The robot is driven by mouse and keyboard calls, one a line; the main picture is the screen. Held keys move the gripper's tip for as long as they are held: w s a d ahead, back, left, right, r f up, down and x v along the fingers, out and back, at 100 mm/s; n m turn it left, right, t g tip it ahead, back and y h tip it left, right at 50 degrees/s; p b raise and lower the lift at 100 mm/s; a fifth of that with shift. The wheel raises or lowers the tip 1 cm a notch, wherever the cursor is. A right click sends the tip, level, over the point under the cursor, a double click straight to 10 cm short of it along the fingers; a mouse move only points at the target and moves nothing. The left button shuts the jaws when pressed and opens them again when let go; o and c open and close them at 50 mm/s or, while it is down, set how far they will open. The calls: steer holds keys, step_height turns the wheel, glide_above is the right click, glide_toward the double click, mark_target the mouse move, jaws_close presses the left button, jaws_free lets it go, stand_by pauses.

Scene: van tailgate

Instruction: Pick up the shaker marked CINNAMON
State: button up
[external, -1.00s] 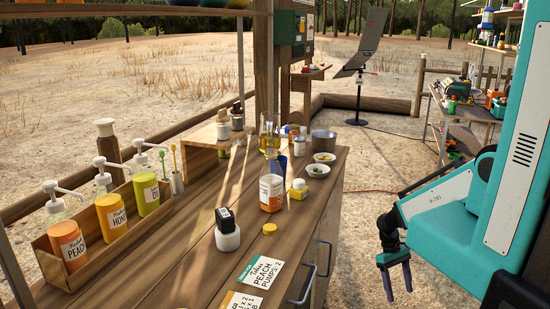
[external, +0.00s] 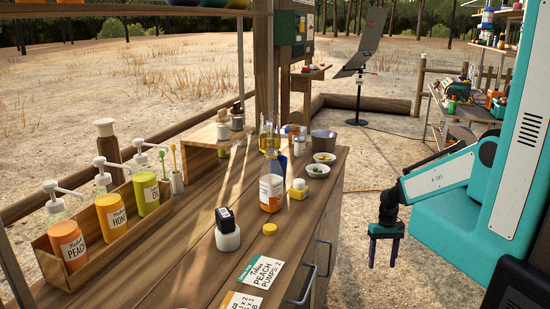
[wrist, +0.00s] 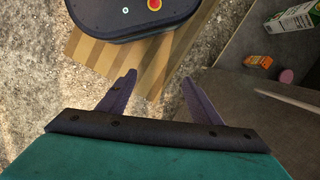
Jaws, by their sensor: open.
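My gripper (external: 385,262) hangs open and empty, pointing down, over the ground to the right of the wooden counter (external: 200,264). Its two purple fingers also show apart and empty in the wrist view (wrist: 158,80). No label reading CINNAMON is legible in any view. Small shaker-like containers (external: 237,120) stand on a wooden box at the back of the counter. A pale canister (external: 300,145) stands near the metal cup. I cannot tell which of these, if any, is the cinnamon shaker.
Pump bottles (external: 110,215) stand in a wooden rack at the left. A labelled bottle (external: 271,188), a yellow-capped jar (external: 298,190), small bowls (external: 318,171) and a metal cup (external: 323,142) crowd the counter. Order cards (external: 262,273) lie at its front.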

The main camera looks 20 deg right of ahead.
steer(key=w+d+r+m+t+p, duration=0.3)
steer(key=w+d+r+m+t, duration=0.15)
steer(key=w+r, duration=0.7)
steer(key=w+d+r+m+t+p, duration=0.3)
steer(key=w+d+r+m+t, duration=0.15)
steer(key=w+r, duration=0.7)
steer(key=w+a+r+n+t+b, duration=0.15)
steer(key=w+r+t, duration=0.45)
steer(key=w+r, duration=1.15)
steer(key=w+a+r+m+t+h+b, duration=0.1)
steer(key=w+a+r+m+t+b, duration=0.35)
steer(key=a+m, duration=0.5)
steer(key=s+a+f+m+h+b, duration=0.1)
steer(key=a+m+b, duration=0.7)
steer(key=m, duration=0.9)
steer(key=shift+s+a+f+h, duration=0.3)
steer(key=shift+s+a+h, duration=0.35)
steer(key=shift+a+h, duration=0.65)
steer(key=shift+d, duration=0.15)
